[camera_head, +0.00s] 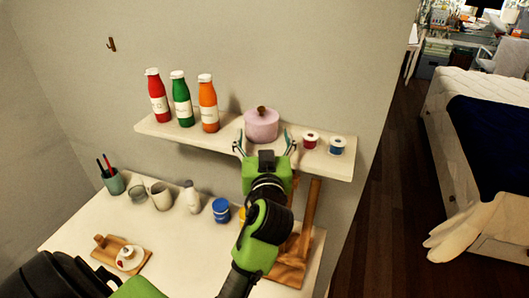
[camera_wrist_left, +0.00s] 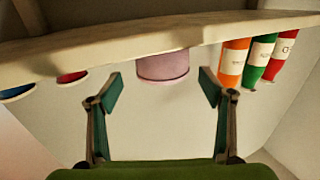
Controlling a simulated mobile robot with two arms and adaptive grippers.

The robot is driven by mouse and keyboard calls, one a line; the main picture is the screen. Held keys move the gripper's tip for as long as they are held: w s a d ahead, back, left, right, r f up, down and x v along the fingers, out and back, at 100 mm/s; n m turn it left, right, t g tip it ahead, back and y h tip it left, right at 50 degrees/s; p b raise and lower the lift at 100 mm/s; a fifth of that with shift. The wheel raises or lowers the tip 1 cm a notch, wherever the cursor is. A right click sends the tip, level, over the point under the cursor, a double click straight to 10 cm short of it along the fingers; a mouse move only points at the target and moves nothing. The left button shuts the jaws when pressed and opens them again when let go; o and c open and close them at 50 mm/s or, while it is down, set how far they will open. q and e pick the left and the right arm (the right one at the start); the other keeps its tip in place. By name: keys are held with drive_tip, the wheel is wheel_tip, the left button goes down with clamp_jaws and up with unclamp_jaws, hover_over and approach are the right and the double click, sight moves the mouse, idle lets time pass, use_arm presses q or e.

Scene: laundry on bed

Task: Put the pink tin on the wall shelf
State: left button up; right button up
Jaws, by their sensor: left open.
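My left gripper (camera_head: 265,143) is open and empty at the shelf's front edge, just in front of the tin. Its spread fingers also show in the left wrist view (camera_wrist_left: 160,88). My right gripper is not in view.
Red (camera_head: 157,96), green (camera_head: 181,99) and orange (camera_head: 208,104) bottles stand left of the tin. The table (camera_head: 75,232) below holds cups, a blue jar (camera_head: 221,210) and a wooden board (camera_head: 103,255). A bed (camera_head: 470,130) stands at right.

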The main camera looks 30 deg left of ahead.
use_arm(q)
drive_tip(key=b+v, duration=0.1)
drive_tip(key=v, duration=0.4)
drive_tip(key=shift+a, duration=0.1)
idle(0.4)
